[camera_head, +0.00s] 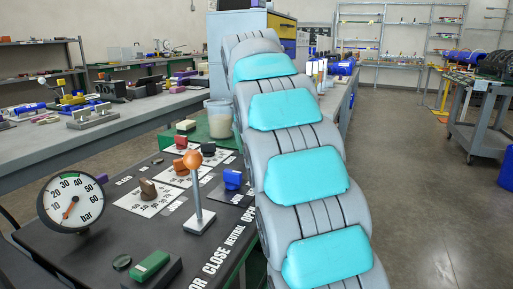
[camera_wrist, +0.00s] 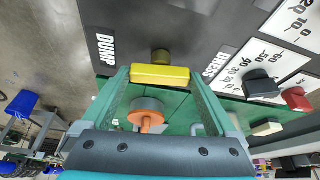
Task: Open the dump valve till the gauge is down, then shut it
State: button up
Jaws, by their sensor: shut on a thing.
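The dump valve's yellow handle (camera_wrist: 160,75) shows in the wrist view beside the DUMP label (camera_wrist: 106,48) on the dark panel. It lies across the picture on a brass-coloured stem (camera_wrist: 160,57). My gripper (camera_wrist: 160,82) is shut on the handle, one finger at each end. In the head view the handle and my gripper are hidden behind my arm. The exact reading is too small to tell.
On the panel (camera_head: 130,225) stand an orange-knobbed lever (camera_head: 195,190) by CLOSE, NEUTRAL and OPEN, a blue knob (camera_head: 232,179), a brown knob (camera_head: 148,189) and a green switch (camera_head: 150,265). A long grey bench (camera_head: 110,135) runs behind. The floor to the right (camera_head: 430,210) is clear.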

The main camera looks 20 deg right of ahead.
dwell(0.4)
jog(key=o, duration=1)
jog(key=v, duration=0.8)
jog(key=shift+w, duration=0.1)
